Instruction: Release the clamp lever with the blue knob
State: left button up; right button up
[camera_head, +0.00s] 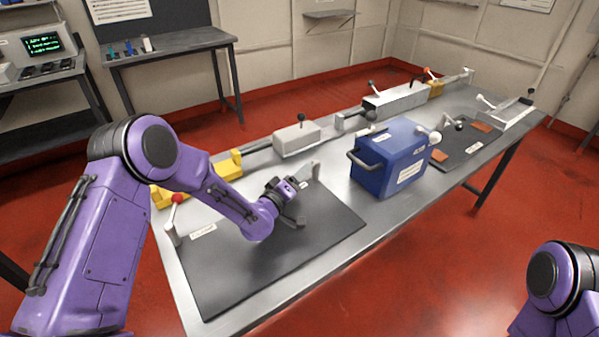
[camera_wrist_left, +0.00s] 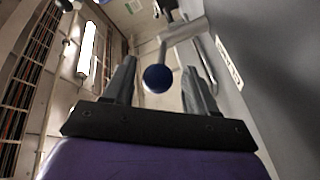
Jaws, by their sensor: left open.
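The lever's blue knob (camera_wrist_left: 158,78) is a dark blue ball on the end of a light grey metal arm (camera_wrist_left: 186,32) in the left wrist view. My left gripper (camera_wrist_left: 160,66) is open, with one finger on each side of the knob in that view. I cannot tell whether either finger touches it. In the head view my left gripper (camera_head: 293,205) is over the dark mat, beside a small light grey bracket (camera_head: 313,171). The blue knob cannot be made out there. My right gripper is out of view.
A dark mat (camera_head: 240,278) covers the near end of the metal bench. A red-knobbed lever (camera_head: 175,205) stands at its left edge. A blue box (camera_head: 392,172) with a handle stands to the right. Grey and yellow fixtures line the bench's back edge.

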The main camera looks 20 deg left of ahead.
pick_arm(q)
jog(key=shift+w+d+f, duration=0.1)
jog(key=shift+w+f, duration=0.05)
jog(key=shift+w, duration=0.3)
jog(key=shift+s+r, duration=0.35)
jog(key=shift+s, duration=0.05)
jog(key=shift+c, duration=0.3)
jog(key=shift+w, duration=0.15)
grip_shut()
